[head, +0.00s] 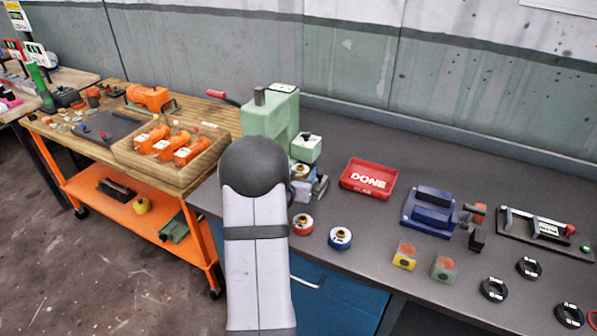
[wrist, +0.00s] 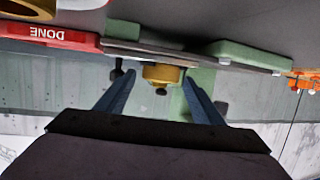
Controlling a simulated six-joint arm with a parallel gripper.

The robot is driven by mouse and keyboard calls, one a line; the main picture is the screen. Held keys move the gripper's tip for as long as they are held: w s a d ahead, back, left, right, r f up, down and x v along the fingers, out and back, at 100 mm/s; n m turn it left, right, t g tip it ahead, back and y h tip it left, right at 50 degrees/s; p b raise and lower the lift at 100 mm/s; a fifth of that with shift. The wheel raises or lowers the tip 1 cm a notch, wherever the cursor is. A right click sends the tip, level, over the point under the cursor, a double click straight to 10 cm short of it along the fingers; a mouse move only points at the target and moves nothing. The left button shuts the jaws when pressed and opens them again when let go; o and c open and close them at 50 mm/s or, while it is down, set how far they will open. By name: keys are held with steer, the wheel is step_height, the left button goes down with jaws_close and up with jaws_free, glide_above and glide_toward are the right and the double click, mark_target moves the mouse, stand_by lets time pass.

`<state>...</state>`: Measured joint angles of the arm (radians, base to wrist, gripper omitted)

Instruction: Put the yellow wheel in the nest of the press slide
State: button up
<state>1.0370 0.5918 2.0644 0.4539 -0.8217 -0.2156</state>
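The yellow wheel (wrist: 161,73) shows in the wrist view, which is upside down. It sits against the flat plate of the press slide (wrist: 200,57), with a dark knob at its middle. I cannot tell how deep it sits in the nest, which is hidden. My gripper (wrist: 158,80) has its two blue-grey fingers apart, one on each side of the wheel, with visible gaps. In the head view the green press (head: 270,112) stands behind my arm. A yellow rim (head: 299,170) shows there beside my arm, and most of my gripper is hidden.
A red DONE tray (head: 368,178) lies right of the press. A red wheel (head: 302,224) and a blue wheel (head: 340,238) stand near the bench's front. A blue fixture (head: 430,210), two small blocks and several black rings are farther right. Bare bench lies behind the tray.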

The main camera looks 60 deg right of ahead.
steer(key=shift+r, duration=0.25)
steer(key=shift+a, duration=0.25)
steer(key=b+v, duration=0.1)
steer(key=v, duration=1)
steer(key=shift+a, duration=0.25)
